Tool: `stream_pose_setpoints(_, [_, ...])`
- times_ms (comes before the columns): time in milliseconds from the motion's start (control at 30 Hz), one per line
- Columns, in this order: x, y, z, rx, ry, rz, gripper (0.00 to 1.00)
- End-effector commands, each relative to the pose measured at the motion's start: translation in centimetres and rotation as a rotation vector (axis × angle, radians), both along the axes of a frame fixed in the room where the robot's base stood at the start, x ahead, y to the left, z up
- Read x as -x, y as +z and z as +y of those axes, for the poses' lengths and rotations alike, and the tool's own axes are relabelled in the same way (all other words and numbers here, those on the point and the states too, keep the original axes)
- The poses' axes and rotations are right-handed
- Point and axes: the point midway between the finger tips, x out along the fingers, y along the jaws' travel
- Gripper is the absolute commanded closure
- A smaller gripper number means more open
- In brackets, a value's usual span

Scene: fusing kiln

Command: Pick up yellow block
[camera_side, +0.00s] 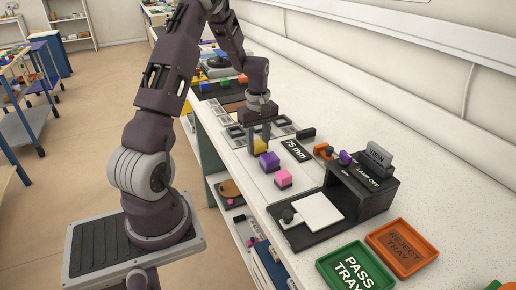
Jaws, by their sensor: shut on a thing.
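The yellow block (260,146) is between the fingers of my gripper (260,142), which is shut on it. The block is just above or on the white bench top; I cannot tell whether it touches the surface. A purple block (269,162) sits right next to it, toward the front. A pink block (283,179) sits a little farther along the bench. Part of the yellow block is hidden by the fingers.
A black 75 mm plate (296,149) lies right of the blocks. A dark kiln unit (365,192) with a white plate (318,213) stands farther right. A green pass tray (355,270) and an orange reject tray (402,248) are at the near end. Free bench lies around the pink block.

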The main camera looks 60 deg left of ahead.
Motion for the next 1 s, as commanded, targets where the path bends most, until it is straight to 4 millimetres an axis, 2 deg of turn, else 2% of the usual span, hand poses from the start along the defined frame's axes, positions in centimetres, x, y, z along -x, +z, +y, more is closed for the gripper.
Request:
stream_pose_setpoints(167, [0.0, 0.2, 0.0, -0.001, 0.000, -0.001, 1.00])
stream_pose_setpoints(233, [-0.1, 1.0, 0.1, -0.002, 0.000, -0.002, 1.00])
stream_pose_setpoints(500, [-0.1, 7.7, 0.1, -0.004, -0.001, -0.005, 1.00])
stream_pose_setpoints(600, [-0.1, 9.3, 0.1, -0.003, -0.001, -0.003, 1.00])
stream_pose_setpoints(700, [0.0, 10.0, 0.0, -0.001, -0.001, -0.002, 1.00])
stream_pose_setpoints(900, [0.0, 10.1, 0.0, 0.000, 0.000, 0.000, 1.00])
stream_pose_setpoints(933, [0.0, 10.1, 0.0, 0.000, 0.000, 0.000, 0.66])
stream_pose_setpoints(1000, [0.0, 10.0, 0.0, 0.000, 0.000, 0.000, 0.80])
